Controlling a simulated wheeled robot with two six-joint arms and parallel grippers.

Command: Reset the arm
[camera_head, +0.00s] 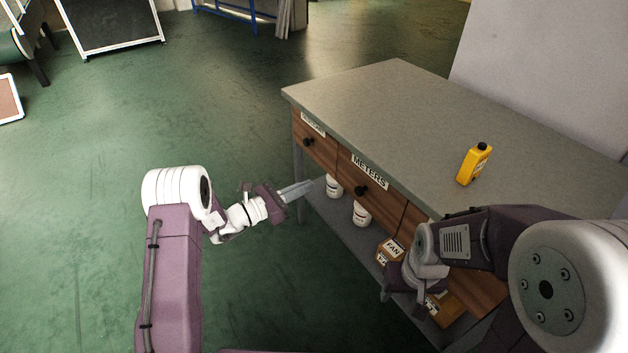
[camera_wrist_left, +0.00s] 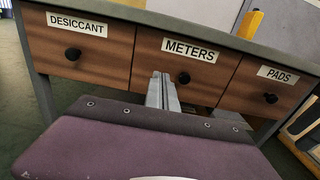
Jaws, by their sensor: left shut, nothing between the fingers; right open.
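My left gripper (camera_head: 297,190) is shut and empty, its narrow grey fingers together in front of the workbench. In the left wrist view the left gripper (camera_wrist_left: 161,80) points at the drawer front labelled METERS (camera_wrist_left: 200,73), below its label; I cannot tell whether it touches. My right gripper (camera_head: 408,290) is low at the bench front by the lower shelf, open, with its fingers mostly hidden by the arm. The drawer labelled DESICCANT (camera_wrist_left: 100,60) and the drawer labelled PADS (camera_wrist_left: 258,95) look closed, as does the METERS drawer.
A yellow bottle (camera_head: 474,164) stands on the grey workbench top (camera_head: 400,110). White tubs (camera_head: 361,213) and a box labelled FAN (camera_head: 391,249) sit on the lower shelf (camera_head: 345,230). A grey wall or panel (camera_head: 560,70) is behind the bench. Green floor at the left is open.

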